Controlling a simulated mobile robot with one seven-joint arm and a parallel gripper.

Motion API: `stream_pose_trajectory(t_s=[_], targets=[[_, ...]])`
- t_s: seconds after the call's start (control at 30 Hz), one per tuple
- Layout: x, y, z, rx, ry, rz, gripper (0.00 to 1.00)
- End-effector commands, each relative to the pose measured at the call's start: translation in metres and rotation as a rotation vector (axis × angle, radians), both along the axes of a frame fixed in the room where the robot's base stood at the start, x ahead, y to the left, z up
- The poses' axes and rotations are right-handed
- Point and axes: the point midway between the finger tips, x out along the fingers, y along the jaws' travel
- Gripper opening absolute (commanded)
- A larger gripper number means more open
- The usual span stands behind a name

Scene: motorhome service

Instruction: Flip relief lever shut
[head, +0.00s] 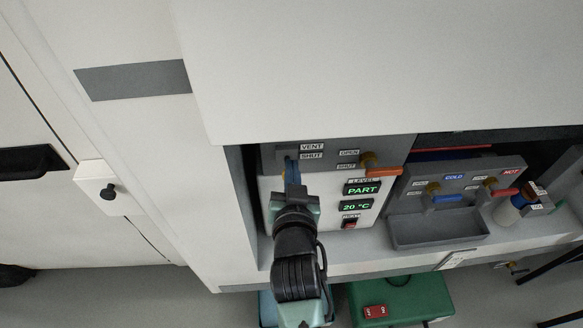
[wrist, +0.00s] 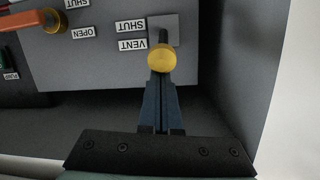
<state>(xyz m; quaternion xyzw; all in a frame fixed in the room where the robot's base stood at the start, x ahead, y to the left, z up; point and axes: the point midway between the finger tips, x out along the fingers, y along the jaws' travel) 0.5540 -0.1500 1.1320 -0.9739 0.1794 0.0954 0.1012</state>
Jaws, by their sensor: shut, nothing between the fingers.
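The relief lever (wrist: 161,60) shows in the wrist view as a short dark stem with a round yellow knob, on a grey plate beside the SHUT and VENT labels (wrist: 131,36). The knob end points toward my gripper, nearer the VENT label than the SHUT label. My gripper (wrist: 161,82) has its blue fingers together and empty, with the tips right at the knob; I cannot tell whether they touch it. In the head view my gripper (head: 292,172) is in front of the panel (head: 325,195) below the VENT and SHUT labels and hides most of the lever.
An orange-handled valve (head: 383,171) with OPEN and SHUT labels is to the right on the same panel. Below it are PART and 20 °C displays (head: 360,197). The bay's left wall (head: 244,190) is close beside my gripper. A grey tray (head: 440,232) with taps stands further right.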

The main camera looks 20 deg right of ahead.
Motion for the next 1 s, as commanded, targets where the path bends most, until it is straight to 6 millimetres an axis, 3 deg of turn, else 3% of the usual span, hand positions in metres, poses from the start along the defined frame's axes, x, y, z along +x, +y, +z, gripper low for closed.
stream_pose_trajectory(t_s=[0.03, 0.1, 1.0], targets=[[-0.002, 0.000, -0.012, -0.005, -0.017, 0.000, 0.00], [-0.003, 0.000, -0.016, -0.014, -0.045, 0.000, 0.00], [-0.012, 0.003, -0.058, -0.124, -0.434, 0.000, 0.00]])
